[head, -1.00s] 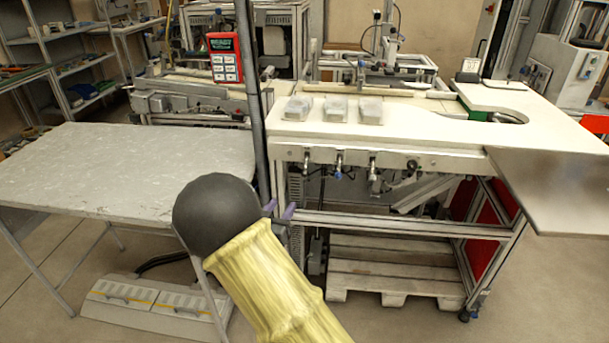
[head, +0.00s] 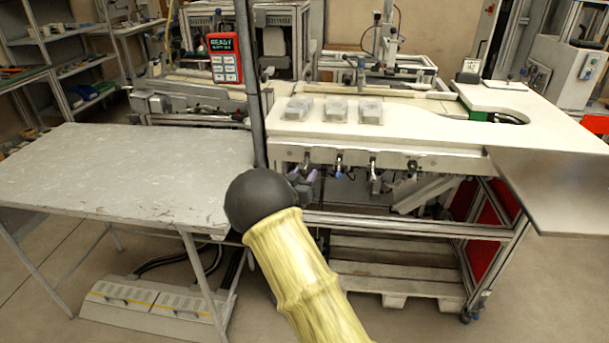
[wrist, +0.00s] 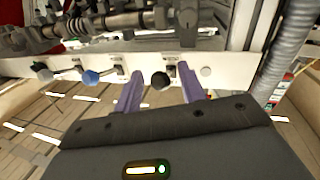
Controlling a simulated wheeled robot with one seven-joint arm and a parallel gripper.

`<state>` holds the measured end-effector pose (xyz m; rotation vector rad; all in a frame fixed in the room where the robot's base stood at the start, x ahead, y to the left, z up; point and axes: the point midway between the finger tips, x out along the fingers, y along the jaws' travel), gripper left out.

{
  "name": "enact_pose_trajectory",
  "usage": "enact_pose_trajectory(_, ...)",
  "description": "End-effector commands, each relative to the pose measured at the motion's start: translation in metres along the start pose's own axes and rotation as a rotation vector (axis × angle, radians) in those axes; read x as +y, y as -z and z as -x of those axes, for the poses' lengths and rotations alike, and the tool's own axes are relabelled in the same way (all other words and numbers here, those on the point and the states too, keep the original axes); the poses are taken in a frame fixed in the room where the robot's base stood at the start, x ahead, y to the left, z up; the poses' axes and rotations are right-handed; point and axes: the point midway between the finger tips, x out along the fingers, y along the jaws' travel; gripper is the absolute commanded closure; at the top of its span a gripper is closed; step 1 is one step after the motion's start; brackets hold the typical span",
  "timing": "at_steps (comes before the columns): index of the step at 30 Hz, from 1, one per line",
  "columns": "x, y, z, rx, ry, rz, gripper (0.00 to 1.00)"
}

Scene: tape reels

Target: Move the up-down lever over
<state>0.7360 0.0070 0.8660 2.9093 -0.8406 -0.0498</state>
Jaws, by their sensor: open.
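A row of small levers hangs from the front rail of the white bench. A black-knobbed lever (wrist: 160,80) shows between my two purple fingers in the wrist view, where the picture is upside down. It appears to be the leftmost lever (head: 307,158) in the head view. My gripper (wrist: 160,78) is open, with a finger on each side of the knob. I cannot tell whether either finger touches it. In the head view my gripper (head: 308,177) is partly hidden behind my forearm. A blue lever (wrist: 92,76) is beside it, also in the head view (head: 339,165).
Another dark lever (wrist: 40,68) and a small grey knob (wrist: 207,71) sit on the same rail. A grey table (head: 120,170) stands to the left. The white bench (head: 430,125) carries several clear boxes. A dark post (head: 255,90) rises just left of the levers.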

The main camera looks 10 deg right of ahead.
Motion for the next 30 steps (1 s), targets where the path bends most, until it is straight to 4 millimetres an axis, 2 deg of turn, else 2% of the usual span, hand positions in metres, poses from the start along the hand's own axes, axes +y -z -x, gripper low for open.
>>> enact_pose_trajectory(3, 0.0003, -0.0005, -0.0076, 0.000, 0.000, 0.001, 0.60)
enact_pose_trajectory(11, 0.0002, -0.0002, -0.0084, 0.000, 0.000, 0.001, 0.60)
enact_pose_trajectory(17, 0.0001, -0.0002, -0.0082, 0.000, 0.000, 0.001, 0.97)
enact_pose_trajectory(18, 0.0001, -0.0002, -0.0082, 0.000, 0.000, 0.001, 1.00)
enact_pose_trajectory(30, -0.0049, 0.0037, -0.0042, -0.014, 0.011, 0.005, 1.00)
